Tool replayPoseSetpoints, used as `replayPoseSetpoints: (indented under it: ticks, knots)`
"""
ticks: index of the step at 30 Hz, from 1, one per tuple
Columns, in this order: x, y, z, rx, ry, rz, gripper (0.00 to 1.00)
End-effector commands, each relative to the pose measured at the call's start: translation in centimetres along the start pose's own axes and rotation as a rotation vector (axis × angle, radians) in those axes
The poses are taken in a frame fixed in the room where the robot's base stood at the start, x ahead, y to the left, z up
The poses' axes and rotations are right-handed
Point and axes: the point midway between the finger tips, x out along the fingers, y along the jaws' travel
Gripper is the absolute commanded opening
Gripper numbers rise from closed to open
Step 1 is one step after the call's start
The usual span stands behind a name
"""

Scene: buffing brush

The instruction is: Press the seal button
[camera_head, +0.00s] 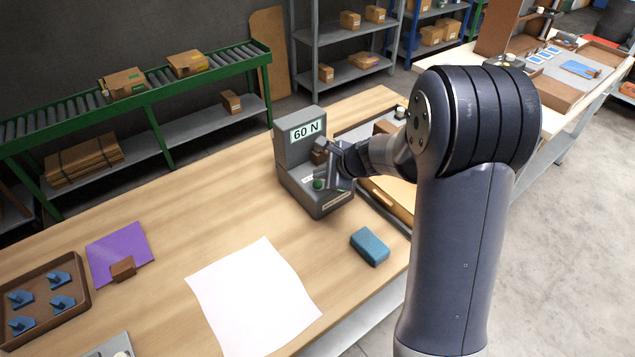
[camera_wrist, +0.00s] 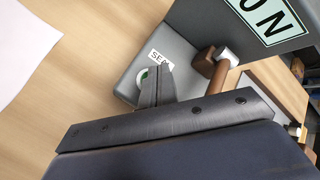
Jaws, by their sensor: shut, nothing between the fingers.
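The grey machine (camera_head: 302,160) stands on the wooden table with a display reading "60 N". Its green seal button (camera_head: 318,183) is on the lower front part. In the wrist view the green button (camera_wrist: 143,77) shows beside a label (camera_wrist: 158,60) that begins "SE". My gripper (camera_head: 338,182) is shut and empty, just beside the button in the head view. In the wrist view my gripper (camera_wrist: 154,72) partly covers the button and the label. I cannot tell whether the fingertips touch the button. A brown brush-like part (camera_wrist: 212,68) is mounted on the machine.
A blue block (camera_head: 369,246) and a white sheet (camera_head: 254,297) lie on the table. A purple sheet (camera_head: 118,252) and a brown tray (camera_head: 42,298) with several blue parts are at the left. An open wooden box (camera_head: 398,203) stands right of the machine.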

Motion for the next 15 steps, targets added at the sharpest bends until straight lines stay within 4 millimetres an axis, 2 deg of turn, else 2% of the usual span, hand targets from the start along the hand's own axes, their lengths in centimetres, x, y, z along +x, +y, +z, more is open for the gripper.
replayPoseSetpoints:
  ticks: [15]
  knots:
    - [0.38, 0.28, -0.28, 0.0, 0.0, 0.0, 0.0]
